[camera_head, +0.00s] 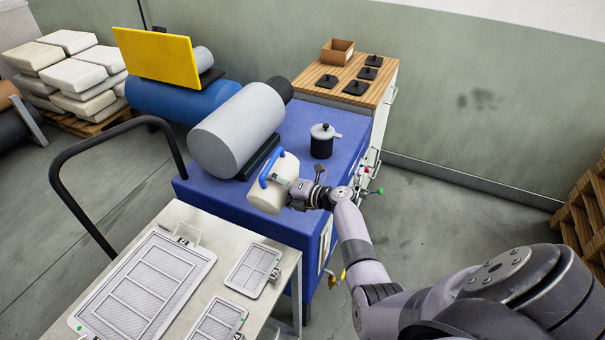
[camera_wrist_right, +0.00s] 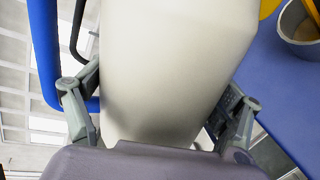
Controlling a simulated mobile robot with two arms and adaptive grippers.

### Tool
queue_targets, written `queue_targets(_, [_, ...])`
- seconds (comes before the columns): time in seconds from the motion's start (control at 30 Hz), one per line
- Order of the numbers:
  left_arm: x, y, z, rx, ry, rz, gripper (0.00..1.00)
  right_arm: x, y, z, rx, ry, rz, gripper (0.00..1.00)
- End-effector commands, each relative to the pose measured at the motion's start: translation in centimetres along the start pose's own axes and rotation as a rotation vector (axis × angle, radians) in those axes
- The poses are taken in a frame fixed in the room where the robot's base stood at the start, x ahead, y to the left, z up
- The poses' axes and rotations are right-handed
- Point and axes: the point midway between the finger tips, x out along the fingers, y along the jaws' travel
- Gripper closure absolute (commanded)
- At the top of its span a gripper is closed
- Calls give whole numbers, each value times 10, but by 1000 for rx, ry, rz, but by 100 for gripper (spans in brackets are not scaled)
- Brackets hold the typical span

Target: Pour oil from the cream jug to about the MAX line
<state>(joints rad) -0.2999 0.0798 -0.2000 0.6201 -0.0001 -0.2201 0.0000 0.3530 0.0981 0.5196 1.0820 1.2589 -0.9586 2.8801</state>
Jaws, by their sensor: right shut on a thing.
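The cream jug (camera_head: 266,196) with a blue handle is in my right gripper (camera_head: 285,188), held above the front part of the blue machine top. It leans somewhat in the head view. In the right wrist view the jug body (camera_wrist_right: 170,65) fills the middle between the fingers (camera_wrist_right: 160,120), with its blue handle (camera_wrist_right: 43,55) at the left. A black pot with a grey top (camera_head: 321,141) stands on the blue surface behind the jug, apart from it. No MAX line or flowing oil can be made out. My left gripper is not in view.
A large grey cylinder (camera_head: 237,130) lies left of the jug on the blue machine (camera_head: 300,118). A pale table (camera_head: 205,225) with framed screens stands in front. A wooden-topped cabinet (camera_head: 312,83) stands behind. The wrist view shows a grey round container (camera_wrist_right: 300,28) at upper right.

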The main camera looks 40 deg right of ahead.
Motion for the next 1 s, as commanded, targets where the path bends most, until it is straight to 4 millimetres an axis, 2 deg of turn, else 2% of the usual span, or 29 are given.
queue_targets(0.43, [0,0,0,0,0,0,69,-2,11,9,63,15,6,75])
queue_targets(1.0, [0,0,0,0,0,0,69,-3,13,11,87,22,5,75])
